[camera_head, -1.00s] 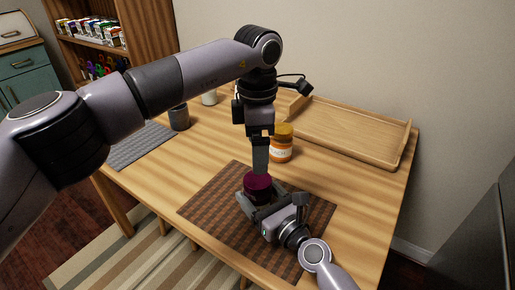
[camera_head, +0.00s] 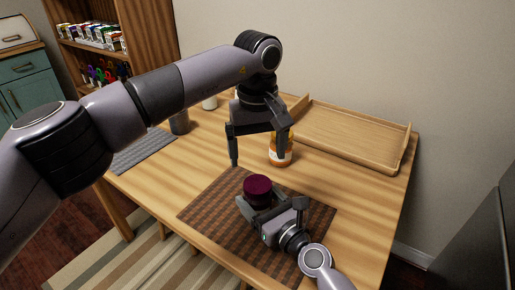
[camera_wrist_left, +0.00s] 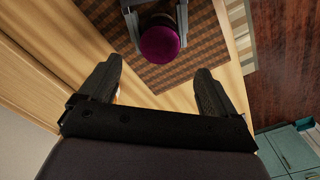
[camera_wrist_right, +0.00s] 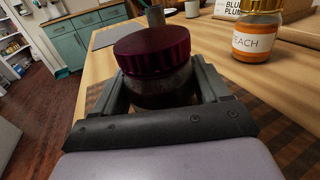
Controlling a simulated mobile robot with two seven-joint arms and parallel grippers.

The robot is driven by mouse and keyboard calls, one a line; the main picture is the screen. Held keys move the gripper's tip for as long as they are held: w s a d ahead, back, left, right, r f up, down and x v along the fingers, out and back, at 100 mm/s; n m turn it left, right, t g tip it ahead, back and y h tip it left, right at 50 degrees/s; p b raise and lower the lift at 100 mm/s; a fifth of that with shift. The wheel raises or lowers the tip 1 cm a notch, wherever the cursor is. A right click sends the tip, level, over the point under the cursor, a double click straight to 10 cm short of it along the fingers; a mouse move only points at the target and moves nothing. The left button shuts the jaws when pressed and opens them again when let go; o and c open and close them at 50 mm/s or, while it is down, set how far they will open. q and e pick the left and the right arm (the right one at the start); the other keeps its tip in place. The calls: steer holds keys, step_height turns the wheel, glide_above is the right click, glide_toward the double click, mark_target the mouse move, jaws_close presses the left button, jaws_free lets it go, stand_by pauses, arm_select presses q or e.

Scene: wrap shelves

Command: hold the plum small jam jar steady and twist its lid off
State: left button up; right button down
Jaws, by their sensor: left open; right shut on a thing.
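The plum jam jar, with a dark purple lid (camera_head: 257,185), stands upright on the brown woven mat (camera_head: 215,208). Its lid sits on the glass body (camera_wrist_right: 162,88) in the right wrist view. My right gripper (camera_head: 259,207) is shut on the jar body, its fingers on either side below the lid. My left gripper (camera_head: 259,160) is open and empty, above and behind the jar, clear of the lid. The left wrist view shows the lid (camera_wrist_left: 160,44) ahead of my spread left fingers (camera_wrist_left: 157,88).
A wooden tray (camera_head: 350,140) lies at the back right. A grey cup (camera_head: 179,122) and grey mat (camera_head: 143,151) are at the left. Bare table lies right of the mat.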

mark_target(258, 183)
arm_select(q)
steer(key=shift+f+m, duration=0.2)
steer(key=shift+m, duration=0.1)
step_height(258, 183, down, 8)
steer(key=shift+r, duration=0.2)
steer(key=shift+c, duration=0.3)
